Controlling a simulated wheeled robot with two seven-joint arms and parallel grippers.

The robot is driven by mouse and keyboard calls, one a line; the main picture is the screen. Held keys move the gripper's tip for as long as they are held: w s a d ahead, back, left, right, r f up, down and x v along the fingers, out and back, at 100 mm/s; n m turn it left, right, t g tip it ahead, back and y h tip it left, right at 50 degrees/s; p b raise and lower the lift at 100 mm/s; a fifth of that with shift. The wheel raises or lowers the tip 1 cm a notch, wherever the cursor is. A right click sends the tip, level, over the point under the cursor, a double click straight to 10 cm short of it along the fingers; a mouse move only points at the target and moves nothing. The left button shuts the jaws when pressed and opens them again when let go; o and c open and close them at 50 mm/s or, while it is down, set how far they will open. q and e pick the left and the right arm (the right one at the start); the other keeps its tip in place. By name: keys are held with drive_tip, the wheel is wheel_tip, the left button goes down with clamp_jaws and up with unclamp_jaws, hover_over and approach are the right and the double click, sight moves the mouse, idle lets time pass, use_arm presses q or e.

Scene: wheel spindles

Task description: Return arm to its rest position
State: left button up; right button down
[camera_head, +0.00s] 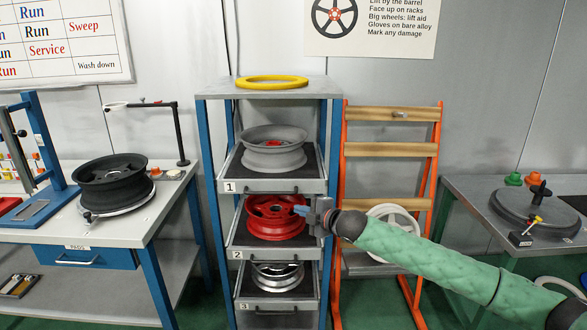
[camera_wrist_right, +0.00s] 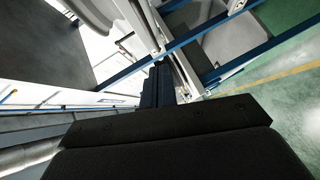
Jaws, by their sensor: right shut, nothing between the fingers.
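My right arm, in a green sleeve, comes in from the right in the head view. Its gripper (camera_head: 303,211) is at the right side of the rack's middle tray, in front of the edge of a red wheel (camera_head: 268,222). The gripper is shut and holds nothing. In the right wrist view the closed dark fingers (camera_wrist_right: 158,85) show at the centre. I cannot tell whether they touch the wheel or tray. My left gripper is not in view.
The blue-framed rack (camera_head: 205,165) also holds a grey wheel (camera_head: 272,155) on top and a silver wheel (camera_head: 277,278) below. A black wheel (camera_head: 112,185) sits on the left bench. An orange rack (camera_head: 345,150) and right bench (camera_head: 470,190) stand close to my right arm.

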drive_tip(key=s+d+r+m+t+h, duration=0.1)
drive_tip(key=s+d+r+m+h, duration=0.3)
drive_tip(key=r+m+h, duration=0.45)
drive_tip(key=s+d+f+m+h, duration=0.1)
drive_tip(key=s+m, duration=0.4)
drive_tip(key=s, duration=0.3)
drive_tip(key=s+d+f+m+g, duration=0.3)
drive_tip(key=s+d+f, duration=0.1)
drive_tip(key=s+f, duration=0.85)
drive_tip(key=s+d+f+m+g, duration=0.3)
drive_tip(key=s+d+f+m, duration=0.1)
drive_tip(key=s+f, duration=0.8)
drive_tip(key=s+f+g, duration=0.2)
drive_tip(key=s+f, duration=0.4)
drive_tip(key=s, duration=0.5)
drive_tip(key=s+f+m+g, duration=0.1)
drive_tip(key=s+f+g, duration=0.1)
drive_tip(key=s+f, duration=0.5)
drive_tip(key=s, duration=0.3)
drive_tip(key=shift+s+d+g, duration=0.15)
drive_tip(key=shift+s+g, duration=0.25)
drive_tip(key=shift+m, duration=0.25)
